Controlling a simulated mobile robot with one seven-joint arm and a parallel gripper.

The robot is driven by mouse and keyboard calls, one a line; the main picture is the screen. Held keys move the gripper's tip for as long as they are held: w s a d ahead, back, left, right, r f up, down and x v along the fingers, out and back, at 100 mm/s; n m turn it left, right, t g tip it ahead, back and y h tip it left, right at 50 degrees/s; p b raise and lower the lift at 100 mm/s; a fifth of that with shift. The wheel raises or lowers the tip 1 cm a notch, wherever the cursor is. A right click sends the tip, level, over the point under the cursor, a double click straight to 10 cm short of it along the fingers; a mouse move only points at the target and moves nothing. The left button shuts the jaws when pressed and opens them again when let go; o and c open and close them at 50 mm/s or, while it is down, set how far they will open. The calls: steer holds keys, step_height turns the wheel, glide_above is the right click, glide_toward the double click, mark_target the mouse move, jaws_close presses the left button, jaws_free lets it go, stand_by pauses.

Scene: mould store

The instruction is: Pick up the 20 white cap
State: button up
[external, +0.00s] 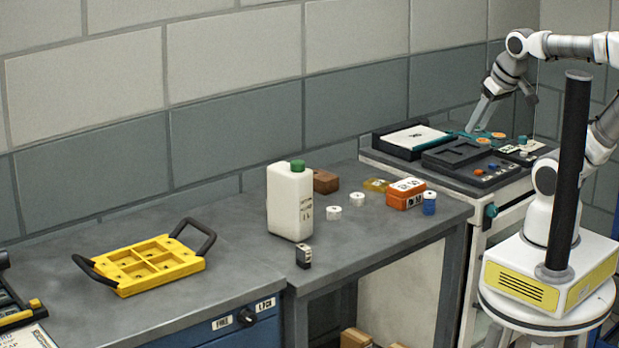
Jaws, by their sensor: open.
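Two small white cylinders with dark marks on top stand on the grey table: a nearer white cap (333,213) and a farther white cap (357,199). My gripper (502,114) is open, above the back of the right-hand bench, pointing down and to the left. It looks empty and well apart from the two caps on the table.
A white bottle with green lid (290,202) stands left of the caps, with a brown block (326,181) behind. An orange box (405,193) and blue container (429,203) are to the right. A yellow tray (140,265) is far left. Dark trays (462,154) lie below my gripper.

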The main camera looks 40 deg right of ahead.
steer(key=o, duration=0.3)
steer(key=w+r+n+g, duration=0.1)
steer(key=w+r+n, duration=0.3)
steer(key=w, duration=0.4)
steer(key=n+g+p, duration=0.3)
steer(key=n+g, duration=0.2)
steer(key=n, duration=0.9)
glide_above(357, 195)
step_height(357, 195, down, 14)
step_height(357, 195, down, 12)
steer(key=shift+w+a+f, duration=0.1)
steer(key=shift+w, duration=0.05)
steer(key=shift+s+f+p, duration=0.15)
steer(key=shift+f, duration=1.2)
steer(key=shift+s+f+p, duration=0.15)
steer(key=shift+f, duration=1.2)
